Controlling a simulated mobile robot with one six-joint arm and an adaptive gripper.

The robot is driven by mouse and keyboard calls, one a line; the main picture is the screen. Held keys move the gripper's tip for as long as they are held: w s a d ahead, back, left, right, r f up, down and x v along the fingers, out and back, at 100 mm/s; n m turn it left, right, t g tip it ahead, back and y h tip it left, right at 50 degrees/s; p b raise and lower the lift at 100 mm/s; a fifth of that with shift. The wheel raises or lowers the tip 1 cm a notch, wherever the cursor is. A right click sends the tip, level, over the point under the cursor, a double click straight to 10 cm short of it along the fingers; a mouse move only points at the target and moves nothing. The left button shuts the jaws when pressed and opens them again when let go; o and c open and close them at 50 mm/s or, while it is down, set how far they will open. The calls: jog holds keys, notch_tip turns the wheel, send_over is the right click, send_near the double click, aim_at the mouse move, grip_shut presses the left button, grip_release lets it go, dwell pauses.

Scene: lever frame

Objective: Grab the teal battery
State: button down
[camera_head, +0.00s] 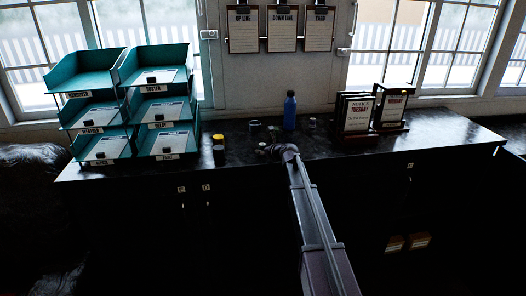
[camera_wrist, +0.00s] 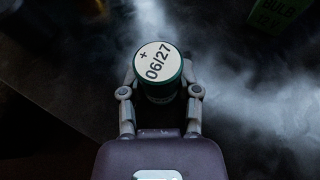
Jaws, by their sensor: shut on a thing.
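The teal battery (camera_wrist: 158,64) stands between the fingers of my gripper (camera_wrist: 160,78) in the wrist view. Its pale round top faces the camera and reads "+ 06/27", with a teal rim around it. The two grey fingers press on it from either side. Most of its body is hidden below the top. In the head view my gripper (camera_head: 266,149) is small and dark over the front of the dark counter, and I cannot clearly make out the battery there.
A blue bottle (camera_head: 289,110) stands behind my gripper on the counter (camera_head: 240,170). A yellow-and-black cylinder (camera_head: 218,147) stands left, beside teal trays (camera_head: 160,117). Framed day signs (camera_head: 356,113) stand right. A green box marked "BULB 12V" (camera_wrist: 278,14) shows in the wrist view.

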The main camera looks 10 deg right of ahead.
aim_at(262, 144)
jog(key=shift+r, duration=0.2)
notch_tip(262, 144, up, 3)
jog(key=p, duration=0.3)
jog(key=s+d+r+p, duration=0.1)
jog(key=s+d+p, duration=0.1)
jog(key=s+d, duration=0.9)
jog(key=shift+s+d+r, duration=0.15)
jog(key=shift+r, duration=0.15)
